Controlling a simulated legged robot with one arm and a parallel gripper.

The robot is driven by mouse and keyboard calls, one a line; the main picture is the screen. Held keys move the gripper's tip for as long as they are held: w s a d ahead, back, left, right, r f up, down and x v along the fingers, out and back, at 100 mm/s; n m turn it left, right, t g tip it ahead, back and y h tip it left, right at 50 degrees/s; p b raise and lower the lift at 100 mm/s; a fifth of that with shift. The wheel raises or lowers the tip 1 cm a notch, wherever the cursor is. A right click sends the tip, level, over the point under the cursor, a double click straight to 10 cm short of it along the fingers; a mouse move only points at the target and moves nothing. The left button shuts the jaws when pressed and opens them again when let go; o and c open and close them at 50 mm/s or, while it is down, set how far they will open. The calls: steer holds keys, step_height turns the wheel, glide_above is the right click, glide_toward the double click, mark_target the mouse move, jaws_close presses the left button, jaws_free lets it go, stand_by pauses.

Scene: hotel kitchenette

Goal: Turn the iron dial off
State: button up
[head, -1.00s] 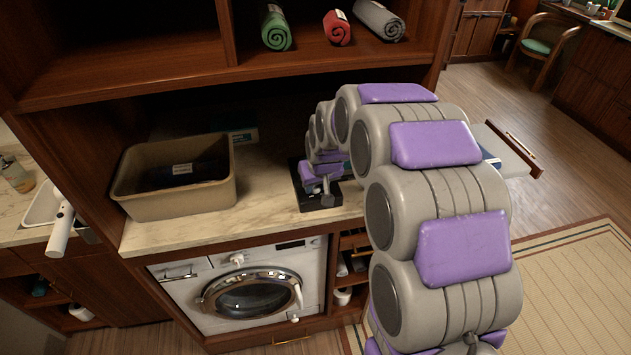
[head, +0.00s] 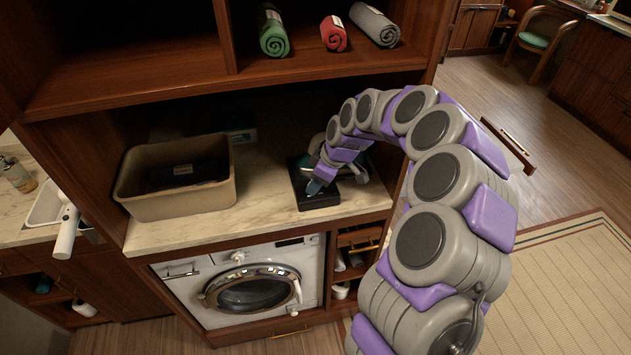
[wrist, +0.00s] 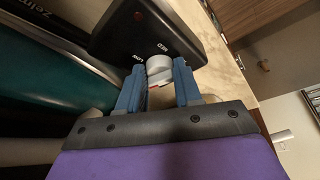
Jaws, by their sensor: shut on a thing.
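The iron dial (wrist: 159,66) is a small light-grey knob on the black iron base (wrist: 125,32), with white markings beside it, seen in the wrist view. My gripper (wrist: 158,88) has its two blue fingers on either side of the dial, shut on it. In the head view my gripper (head: 318,186) reaches down to the black base (head: 306,199) on the marble counter, and the dial is hidden there. A teal iron body (wrist: 45,62) lies to the left of the fingers in the wrist view, and part of it shows behind my arm in the head view.
A beige bin (head: 222,192) with dark contents stands left on the counter (head: 250,222). A wooden shelf (head: 200,85) with rolled towels hangs above. A washing machine (head: 245,285) sits below.

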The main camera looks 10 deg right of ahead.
steer(key=shift+w+d+r+n+g+y, duration=0.1)
steer(key=shift+n+g+y, duration=0.05)
steer(key=shift+n, duration=0.35)
steer(key=shift+w+r+n+g+y, duration=0.1)
steer(key=shift+n+g+y, duration=0.05)
steer(key=shift+n, duration=0.35)
steer(key=o, duration=1)
steer(key=shift+f, duration=0.1)
steer(key=shift+o, duration=0.2)
steer(key=shift+s, duration=0.1)
